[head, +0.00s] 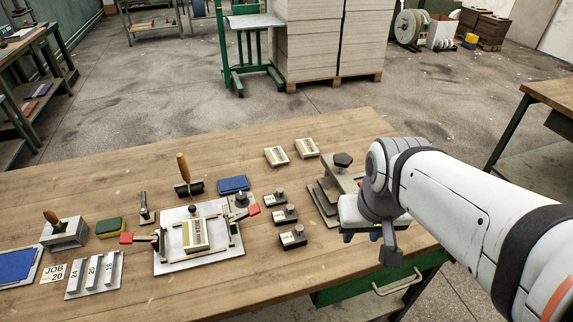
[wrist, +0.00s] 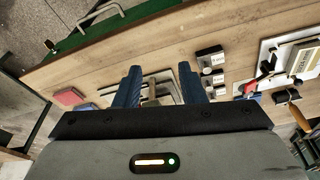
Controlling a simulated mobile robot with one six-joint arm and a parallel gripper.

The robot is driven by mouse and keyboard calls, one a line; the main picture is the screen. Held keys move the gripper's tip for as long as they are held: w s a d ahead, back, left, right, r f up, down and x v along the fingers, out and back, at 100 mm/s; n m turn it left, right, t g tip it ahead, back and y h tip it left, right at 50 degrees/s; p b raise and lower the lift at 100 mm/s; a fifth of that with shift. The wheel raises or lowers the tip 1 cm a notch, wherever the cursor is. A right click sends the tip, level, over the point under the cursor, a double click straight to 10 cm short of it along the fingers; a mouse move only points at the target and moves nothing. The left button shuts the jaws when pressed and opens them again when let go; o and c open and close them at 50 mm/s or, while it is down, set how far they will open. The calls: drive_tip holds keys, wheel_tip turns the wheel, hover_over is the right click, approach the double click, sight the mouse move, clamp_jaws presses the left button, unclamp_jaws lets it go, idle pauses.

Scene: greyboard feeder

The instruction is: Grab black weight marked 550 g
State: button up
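Three black weights with knobs and white labels stand in a row on the workbench in the head view: the far one (head: 275,200), the middle one (head: 284,217) and the near one (head: 294,238). The label markings are too small to read, so I cannot tell which is 550 g. In the wrist view, two weights (wrist: 209,55) (wrist: 212,76) show to the right of the fingers. My gripper (head: 362,237) is to the right of the weights, above the bench near its front edge. Its blue fingers (wrist: 160,82) are apart, with nothing held between them.
A metal stack with a dark knob (head: 342,160) stands close behind my gripper. A plate fixture with red-handled clamps (head: 167,264) lies left of the weights. Bare wood (head: 250,291) is in front.

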sight(293, 236)
drive_tip(key=shift+o, duration=1.4)
drive_tip(key=shift+w+a, duration=0.1)
drive_tip(key=shift+w, duration=0.2)
drive_tip(key=o, duration=0.6)
drive_tip(key=w+a+f+n+g, duration=0.1)
drive_tip(key=w+a+f, duration=0.2)
drive_tip(key=w, duration=0.4)
drive_tip(key=shift+w+a+f+n+g, duration=0.15)
drive_tip(key=shift+a+n+g, duration=0.2)
drive_tip(key=shift+a, duration=0.55)
drive_tip(key=shift+o, duration=0.8)
drive_tip(key=shift+n+g, duration=0.45)
drive_tip(key=shift+n, duration=0.3)
drive_tip(key=w+a+f, duration=0.1)
drive_tip(key=a, duration=0.1)
drive_tip(key=w+a+f, duration=0.3)
drive_tip(key=shift+w+a+f, duration=0.25)
drive_tip(key=shift+a+f, duration=0.15)
drive_tip(key=shift+s+a+f, duration=0.1)
drive_tip(key=shift+a+f, duration=0.05)
drive_tip(key=shift+f, duration=1.25)
drive_tip(key=shift+w+a+f, duration=0.1)
drive_tip(key=shift+a+f, duration=0.05)
drive_tip(key=shift+f, duration=1.25)
drive_tip(key=shift+s+a+f, duration=0.1)
drive_tip(key=shift+a+f, duration=0.05)
drive_tip(key=shift+f, duration=1.25)
